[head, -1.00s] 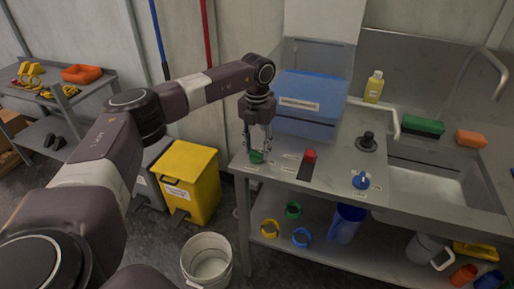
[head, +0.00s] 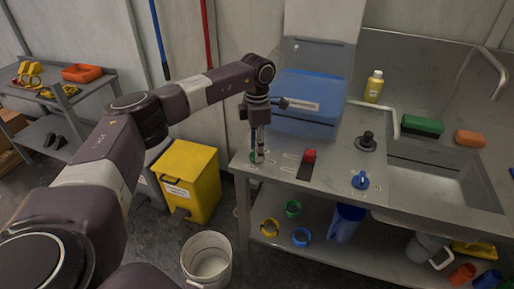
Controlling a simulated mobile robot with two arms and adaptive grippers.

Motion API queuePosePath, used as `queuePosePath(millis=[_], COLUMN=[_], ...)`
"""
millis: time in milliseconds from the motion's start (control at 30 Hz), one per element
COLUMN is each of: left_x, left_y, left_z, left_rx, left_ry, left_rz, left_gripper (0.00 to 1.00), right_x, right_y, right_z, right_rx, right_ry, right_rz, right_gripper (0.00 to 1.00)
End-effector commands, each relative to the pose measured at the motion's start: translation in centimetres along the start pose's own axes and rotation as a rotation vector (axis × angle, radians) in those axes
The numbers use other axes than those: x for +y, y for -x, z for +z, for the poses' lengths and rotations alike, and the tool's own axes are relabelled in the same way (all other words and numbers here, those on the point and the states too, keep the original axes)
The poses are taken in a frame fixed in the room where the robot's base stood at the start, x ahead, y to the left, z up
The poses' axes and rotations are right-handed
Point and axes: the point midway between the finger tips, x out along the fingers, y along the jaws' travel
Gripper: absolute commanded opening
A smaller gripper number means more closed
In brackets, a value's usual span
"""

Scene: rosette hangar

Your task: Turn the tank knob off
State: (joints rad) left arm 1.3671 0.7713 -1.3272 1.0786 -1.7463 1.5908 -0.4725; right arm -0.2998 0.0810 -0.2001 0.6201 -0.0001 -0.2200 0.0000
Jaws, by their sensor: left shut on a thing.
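A green knob (head: 253,157) sits on the counter's left front corner, mostly hidden behind my fingers. My left gripper (head: 258,154) points straight down over it and is shut on it. A red switch (head: 309,156) on a dark plate, a blue knob (head: 360,181) and a black knob (head: 367,142) stand further right on the same metal counter (head: 330,175). Small labels lie beside them, too small to read. I cannot tell from the labels which one is the tank knob. My right gripper is not in view.
A blue tank-like box (head: 308,120) with a raised lid stands behind the knobs. A sink (head: 430,185) is at the right. A yellow bin (head: 188,178) and a white bucket (head: 207,262) stand on the floor left of the counter. A yellow bottle (head: 374,86) stands at the back.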

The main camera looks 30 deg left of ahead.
Motion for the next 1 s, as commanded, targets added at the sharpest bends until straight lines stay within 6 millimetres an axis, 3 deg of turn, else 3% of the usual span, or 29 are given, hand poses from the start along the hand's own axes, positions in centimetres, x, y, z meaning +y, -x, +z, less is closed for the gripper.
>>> queuePosePath(millis=[500, 1000], left_x=[0.08, 0.09], left_y=[0.11, 0.15], left_z=[0.09, 0.10], left_rx=[-0.003, -0.003], left_ry=[-0.430, -0.586], left_rz=[0.004, 0.004], left_gripper=[0.12, 0.12], right_x=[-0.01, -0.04], right_y=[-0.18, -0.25], right_z=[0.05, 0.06], right_rx=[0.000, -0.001], right_ry=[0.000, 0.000], right_rz=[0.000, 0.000], right_gripper=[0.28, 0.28])
